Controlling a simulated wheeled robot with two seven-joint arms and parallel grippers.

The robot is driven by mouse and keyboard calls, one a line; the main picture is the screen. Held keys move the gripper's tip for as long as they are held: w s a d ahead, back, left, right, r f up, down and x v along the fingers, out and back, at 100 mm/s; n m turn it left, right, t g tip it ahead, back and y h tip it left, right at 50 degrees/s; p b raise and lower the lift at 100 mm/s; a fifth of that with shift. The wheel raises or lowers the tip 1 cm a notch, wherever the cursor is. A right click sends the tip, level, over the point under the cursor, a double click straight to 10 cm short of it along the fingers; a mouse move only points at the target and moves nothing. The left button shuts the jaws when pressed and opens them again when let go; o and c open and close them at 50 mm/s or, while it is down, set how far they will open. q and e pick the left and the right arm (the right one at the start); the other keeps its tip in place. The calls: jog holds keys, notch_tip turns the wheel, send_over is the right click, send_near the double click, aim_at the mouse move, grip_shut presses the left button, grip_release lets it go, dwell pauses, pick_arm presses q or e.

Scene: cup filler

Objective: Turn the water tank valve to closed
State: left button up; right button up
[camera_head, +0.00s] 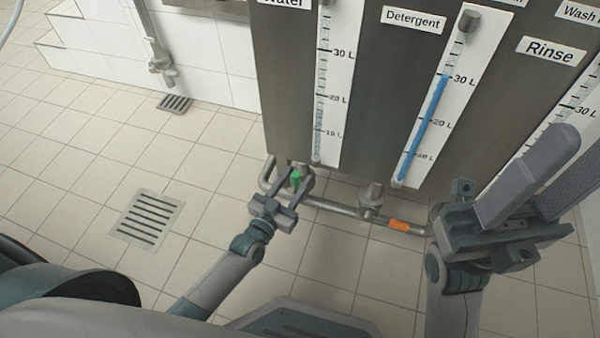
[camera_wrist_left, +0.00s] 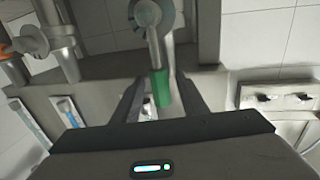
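The water tank (camera_head: 285,80) is the left part of the grey metal cabinet, under the "Water" label. Its valve handle, with a green grip, shows below the tank (camera_head: 295,178). In the left wrist view the green grip (camera_wrist_left: 161,88) hangs from a round metal valve body (camera_wrist_left: 152,14). My left gripper (camera_head: 292,180) is open, with one finger on each side of the green grip. In the left wrist view the fingers (camera_wrist_left: 160,97) stand apart, with gaps beside the grip.
A pipe (camera_head: 335,207) runs low along the cabinet, with a second valve (camera_head: 371,195) and an orange handle (camera_head: 398,225) to the right. The detergent gauge (camera_head: 430,115) shows blue liquid. A floor drain (camera_head: 148,218) lies at left, with clear tiles around it.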

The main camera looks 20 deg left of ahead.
pick_arm(q)
jog(key=shift+c, duration=0.5)
grip_shut()
